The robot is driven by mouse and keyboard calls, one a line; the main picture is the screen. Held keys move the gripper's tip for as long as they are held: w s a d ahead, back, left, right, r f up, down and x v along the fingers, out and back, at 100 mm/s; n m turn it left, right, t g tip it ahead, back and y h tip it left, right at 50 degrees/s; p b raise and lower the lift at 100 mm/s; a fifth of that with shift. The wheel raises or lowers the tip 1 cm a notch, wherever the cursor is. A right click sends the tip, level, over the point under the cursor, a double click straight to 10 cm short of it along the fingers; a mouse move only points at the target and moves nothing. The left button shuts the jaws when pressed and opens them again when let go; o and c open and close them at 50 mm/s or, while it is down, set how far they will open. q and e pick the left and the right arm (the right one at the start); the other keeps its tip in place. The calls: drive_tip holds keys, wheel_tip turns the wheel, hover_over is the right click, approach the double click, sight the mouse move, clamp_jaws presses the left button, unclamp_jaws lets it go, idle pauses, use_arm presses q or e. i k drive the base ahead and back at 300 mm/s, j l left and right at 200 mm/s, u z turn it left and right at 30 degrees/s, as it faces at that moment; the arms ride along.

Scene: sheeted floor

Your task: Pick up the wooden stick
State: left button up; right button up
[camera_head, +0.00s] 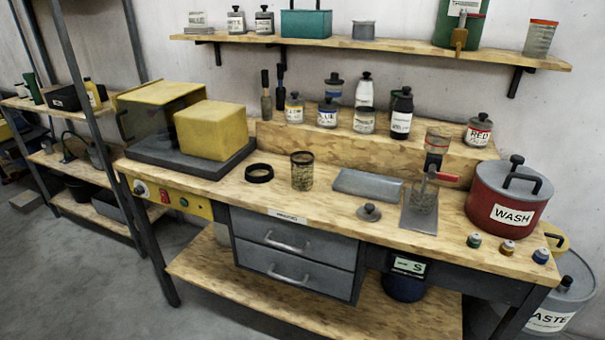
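I cannot pick out a wooden stick with certainty. A thin pale upright thing shows at a clear glass beaker (423,201) under the red-handled tap (441,177), too small to tell whether it is a stick or part of the tap. The beaker stands on a grey plate (417,222) at the right of the wooden workbench (325,208). Two dark-topped upright tools (266,106) stand at the back of the bench and may be brushes. Neither of my grippers is in view.
A red WASH pot (490,205) stands at the bench's right, with small capped jars (474,240) in front. A yellow machine (210,130) fills the left. A jar (302,172), black ring (259,174) and grey tray (368,186) occupy the middle. The floor at front left is clear.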

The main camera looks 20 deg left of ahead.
sight(265, 73)
drive_tip(key=i+j, duration=0.25)
drive_tip(key=i, duration=0.25)
drive_tip(key=i+j+u, duration=0.15)
drive_tip(key=i, duration=0.4)
drive_tip(key=j, duration=0.1)
